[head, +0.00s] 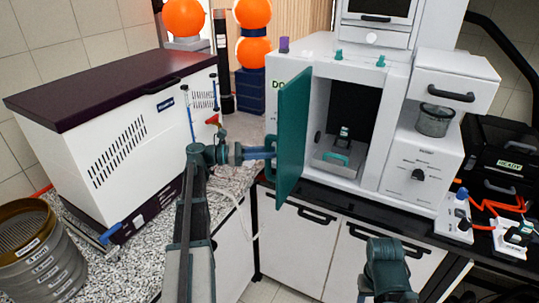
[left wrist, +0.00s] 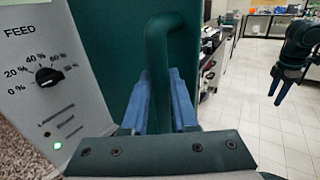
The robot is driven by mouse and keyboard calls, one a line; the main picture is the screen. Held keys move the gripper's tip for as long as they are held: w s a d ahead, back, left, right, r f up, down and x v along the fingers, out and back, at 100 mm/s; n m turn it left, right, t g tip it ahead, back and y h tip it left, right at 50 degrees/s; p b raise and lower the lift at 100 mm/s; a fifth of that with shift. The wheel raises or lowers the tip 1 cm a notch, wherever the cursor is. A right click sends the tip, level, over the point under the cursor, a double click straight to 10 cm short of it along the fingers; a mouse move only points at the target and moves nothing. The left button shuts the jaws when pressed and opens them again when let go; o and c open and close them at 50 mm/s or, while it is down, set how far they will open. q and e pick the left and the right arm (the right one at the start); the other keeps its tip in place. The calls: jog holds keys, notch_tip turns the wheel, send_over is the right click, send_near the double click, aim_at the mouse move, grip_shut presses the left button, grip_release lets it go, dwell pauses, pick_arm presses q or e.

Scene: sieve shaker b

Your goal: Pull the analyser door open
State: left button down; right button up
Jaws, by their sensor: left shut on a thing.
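The analyser (head: 395,135) is the white cabinet at the centre right of the head view. Its green door (head: 293,130) stands wide open, swung out on the left side and showing the dark chamber. My left gripper (head: 266,153) is shut on the door's green handle. In the left wrist view the handle (left wrist: 158,60) passes between the blue fingers (left wrist: 158,105), with the green door panel (left wrist: 115,40) behind it. My right gripper shows in the left wrist view (left wrist: 279,88), away from the door; its finger gap is unclear.
A white box with a dark lid (head: 110,110) stands left of my left arm. Stacked sieves (head: 40,260) are at the lower left. Inside the chamber is a tray with a green handle (head: 335,157). A black case (head: 495,150) and orange cables are at the right.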

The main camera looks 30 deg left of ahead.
pick_arm(q)
jog(key=shift+w+a, duration=0.4)
jog(key=shift+a, duration=0.25)
jog(key=shift+r, duration=0.1)
jog(key=c, duration=1)
grip_release()
jog(key=o, duration=0.3)
jog(key=shift+w+d, duration=0.15)
jog(key=v, duration=1.2)
